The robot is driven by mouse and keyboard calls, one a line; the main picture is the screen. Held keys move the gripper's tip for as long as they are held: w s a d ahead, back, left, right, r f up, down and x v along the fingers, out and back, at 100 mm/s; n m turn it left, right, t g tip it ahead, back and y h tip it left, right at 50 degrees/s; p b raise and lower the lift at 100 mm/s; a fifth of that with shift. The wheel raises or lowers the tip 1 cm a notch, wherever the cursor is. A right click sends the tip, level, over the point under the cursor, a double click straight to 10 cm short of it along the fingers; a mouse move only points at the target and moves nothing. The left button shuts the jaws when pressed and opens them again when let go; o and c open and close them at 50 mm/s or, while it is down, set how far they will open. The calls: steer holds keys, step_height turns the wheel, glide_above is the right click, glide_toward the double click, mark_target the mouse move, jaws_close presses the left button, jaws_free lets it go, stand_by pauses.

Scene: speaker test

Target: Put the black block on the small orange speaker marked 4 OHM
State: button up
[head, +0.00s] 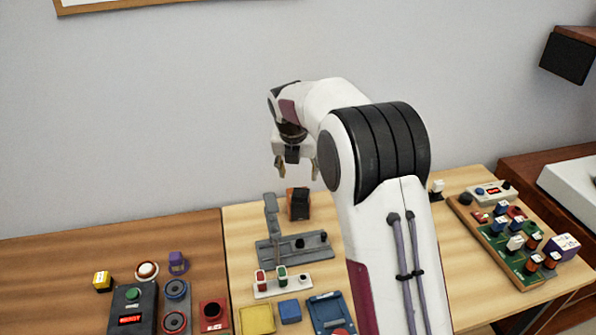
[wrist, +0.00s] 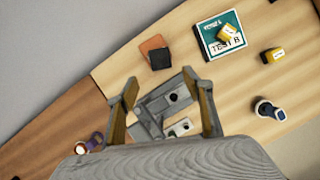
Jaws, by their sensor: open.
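My gripper (head: 298,168) is open and empty, raised above the table with its fingers pointing down. It also shows in the wrist view (wrist: 160,82), with a grey fixture below and between its fingers. A black block-like shape (wrist: 160,58) lies against an orange piece (wrist: 150,43) just beyond the fingertips. In the head view the orange-brown and black pair (head: 298,203) stands below my gripper, behind the grey fixture. I cannot tell whether the black part rests on the orange one or stands beside it. No 4 OHM marking is readable.
The grey fixture (head: 268,252) has an upright part. A white strip (head: 282,286) with red and green parts lies in front. A crowded board (head: 515,240) is at right. The wrist view shows a teal TEST B panel (wrist: 208,40) with a yellow block on it.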

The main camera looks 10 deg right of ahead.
steer(key=shift+r, duration=0.1)
steer(key=s+r+m+t+y, duration=0.1)
steer(key=s+r+m, duration=0.65)
steer(key=s, duration=0.35)
steer(key=s+r+m, duration=0.6)
steer(key=s+m, duration=0.2)
steer(key=s, duration=0.3)
steer(key=s+f+m, duration=0.2)
steer(key=s+m, duration=0.6)
steer(key=s, duration=0.3)
steer(key=s+a+f+m, duration=0.1)
steer(key=s+f+m, duration=0.1)
steer(key=s+m, duration=0.6)
steer(key=s, duration=0.4)
steer(key=shift+s+a+f+t+y, duration=0.2)
steer(key=shift+a+t+y, duration=0.1)
steer(key=shift+y, duration=0.1)
steer(key=o, duration=0.4)
steer(key=shift+c, duration=0.2)
steer(key=shift+w+r, duration=0.1)
